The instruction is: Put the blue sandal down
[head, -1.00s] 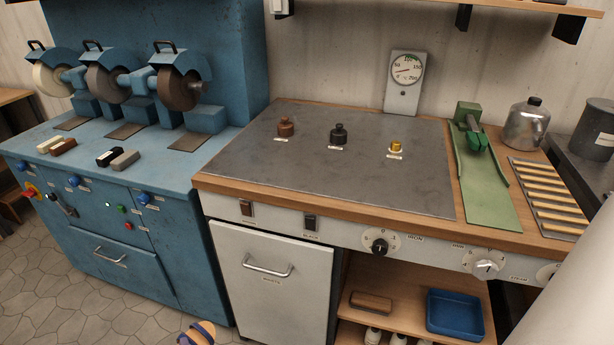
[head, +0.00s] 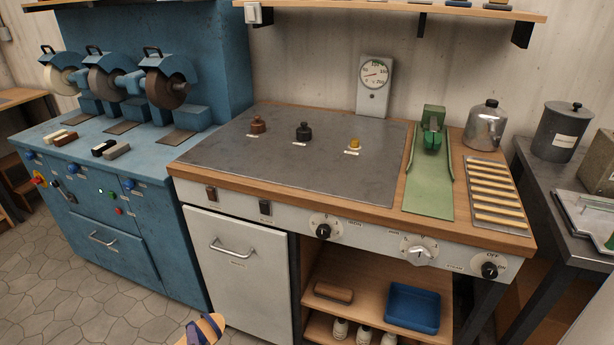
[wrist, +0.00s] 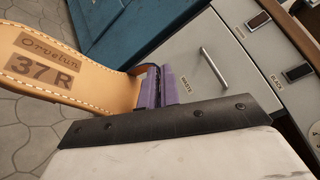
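The sandal (head: 205,329) shows at the bottom edge of the head view, with a tan sole and a blue-purple strap. In the wrist view the tan footbed (wrist: 95,85) is stamped "Orvelun 37 R" and has white stitching. My gripper (wrist: 158,88) is at the purple-blue strap and appears shut on it, holding the sandal up in front of the blue machine and the white cabinet.
The workbench has a grey metal plate (head: 300,170) with three small labelled weights, a green ramp (head: 430,190) and a slatted rack (head: 494,196). A blue tray (head: 412,308) sits on the shelf below. The blue grinding machine (head: 110,190) stands left. A dark side table (head: 540,170) stands right.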

